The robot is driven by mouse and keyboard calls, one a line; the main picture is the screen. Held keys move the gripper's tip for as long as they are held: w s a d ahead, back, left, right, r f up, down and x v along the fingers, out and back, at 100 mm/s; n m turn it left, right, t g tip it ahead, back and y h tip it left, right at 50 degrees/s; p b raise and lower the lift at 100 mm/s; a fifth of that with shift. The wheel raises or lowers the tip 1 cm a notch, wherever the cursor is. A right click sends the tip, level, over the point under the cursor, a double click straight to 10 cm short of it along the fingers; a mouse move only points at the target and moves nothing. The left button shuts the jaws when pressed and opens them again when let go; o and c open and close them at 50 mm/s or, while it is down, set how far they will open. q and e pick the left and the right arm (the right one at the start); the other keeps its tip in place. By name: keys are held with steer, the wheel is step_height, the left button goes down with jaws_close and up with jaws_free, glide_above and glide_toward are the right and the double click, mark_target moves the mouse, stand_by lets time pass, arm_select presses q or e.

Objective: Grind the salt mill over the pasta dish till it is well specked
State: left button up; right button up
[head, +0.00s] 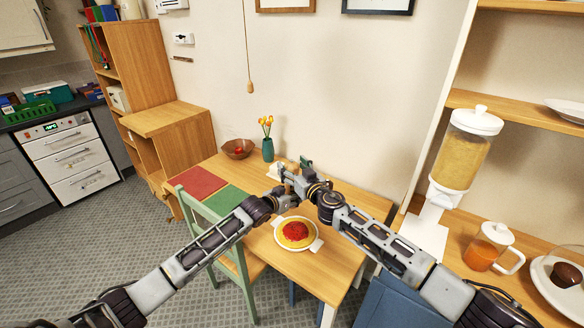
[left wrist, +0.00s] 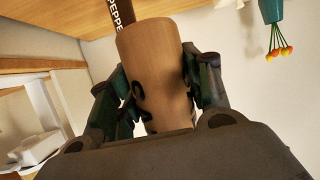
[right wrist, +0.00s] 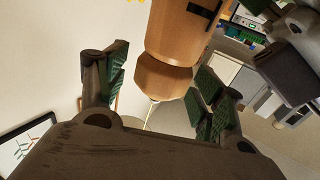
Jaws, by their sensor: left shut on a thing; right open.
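The pasta dish (head: 283,238) is a white dish with red sauce on yellow pasta, on the table's near part. Specks on it are too small to tell. My left gripper (head: 283,186) is shut on the wooden salt mill (left wrist: 153,75), whose body fills the left wrist view between its fingers; its dark letter is partly hidden. My right gripper (head: 307,178) is open close by. In the right wrist view, a faceted wooden end (right wrist: 163,78) shows between its spread fingers, with gaps visible.
Behind the held mill is a dark label reading "PEPPE" (left wrist: 119,14). A green vase with flowers (head: 268,150) and a brown bowl (head: 238,149) stand at the table's back. Red (head: 197,182) and green mats lie left. A green chair (head: 205,222) stands at the near left.

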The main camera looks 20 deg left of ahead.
steer(key=shift+w+a, duration=0.2)
steer(key=shift+a, duration=0.05)
steer(key=c, duration=1)
steer(key=shift+c, duration=0.2)
steer(key=shift+s+a+r+m+t+h, duration=0.15)
steer(key=shift+a+r+m+t+h, duration=0.1)
steer(key=shift+m+t+h, duration=0.2)
steer(key=shift+a+m+t+h, duration=0.1)
steer(key=shift+m+t+h, duration=0.45)
steer(key=shift+h, duration=0.2)
steer(key=shift+d+m+t+h, duration=0.2)
steer(key=shift+m+t+h, duration=0.25)
steer(key=shift+h, duration=0.25)
steer(key=shift+d+f, duration=0.1)
